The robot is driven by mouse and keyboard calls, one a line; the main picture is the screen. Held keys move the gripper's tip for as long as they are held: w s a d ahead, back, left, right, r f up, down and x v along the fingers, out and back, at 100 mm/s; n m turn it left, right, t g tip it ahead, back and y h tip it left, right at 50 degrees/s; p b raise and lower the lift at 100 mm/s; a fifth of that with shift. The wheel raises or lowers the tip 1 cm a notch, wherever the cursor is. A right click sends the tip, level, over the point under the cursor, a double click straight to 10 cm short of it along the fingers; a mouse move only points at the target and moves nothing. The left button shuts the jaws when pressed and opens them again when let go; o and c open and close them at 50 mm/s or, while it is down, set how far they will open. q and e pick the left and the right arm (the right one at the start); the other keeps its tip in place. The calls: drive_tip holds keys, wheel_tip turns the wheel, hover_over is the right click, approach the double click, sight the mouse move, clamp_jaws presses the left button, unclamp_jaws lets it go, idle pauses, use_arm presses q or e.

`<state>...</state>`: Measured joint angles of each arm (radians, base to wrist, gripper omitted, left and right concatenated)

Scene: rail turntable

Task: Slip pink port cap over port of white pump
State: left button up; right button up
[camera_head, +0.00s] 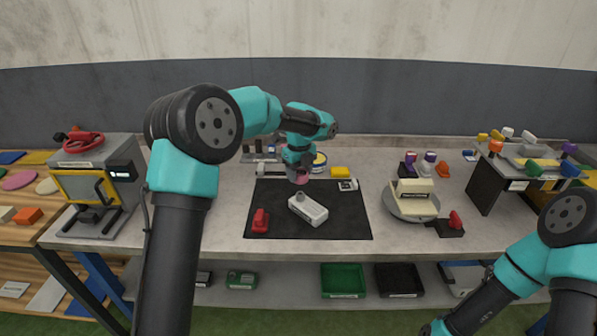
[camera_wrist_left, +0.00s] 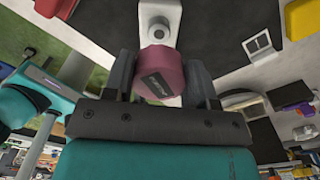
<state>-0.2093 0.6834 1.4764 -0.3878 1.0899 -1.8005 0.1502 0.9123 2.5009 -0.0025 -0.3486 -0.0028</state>
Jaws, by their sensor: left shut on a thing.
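The white pump (camera_head: 308,210) lies on the black mat, its grey port (camera_head: 301,197) facing up. In the left wrist view the pump (camera_wrist_left: 172,10) is at the top with its port (camera_wrist_left: 158,32) just beyond the cap. The pink port cap (camera_wrist_left: 160,74) is between the fingers of my left gripper (camera_wrist_left: 162,92), which is shut on it. In the head view my left gripper (camera_head: 299,179) points down, above and behind the pump, with a bit of pink cap showing. Whether cap and port touch cannot be told. My right gripper is out of view; only its arm shows.
The black mat (camera_head: 340,226) also bears a red piece (camera_head: 260,220) and a small white-framed part (camera_head: 347,185). A yellow block (camera_head: 340,171) is behind it. A round turntable (camera_head: 410,209) with a cream block stands right. A grey machine (camera_head: 98,185) stands left.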

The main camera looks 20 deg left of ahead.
sight(299, 193)
use_arm(q)
drive_tip(key=shift+f, duration=3.65)
drive_tip(key=shift+f, duration=0.5)
drive_tip(key=o, duration=1)
drive_tip(key=shift+c, duration=0.2)
drive_tip(key=shift+r, duration=0.1)
wheel_tip(299, 193, up, 17)
drive_tip(key=shift+r, duration=0.1)
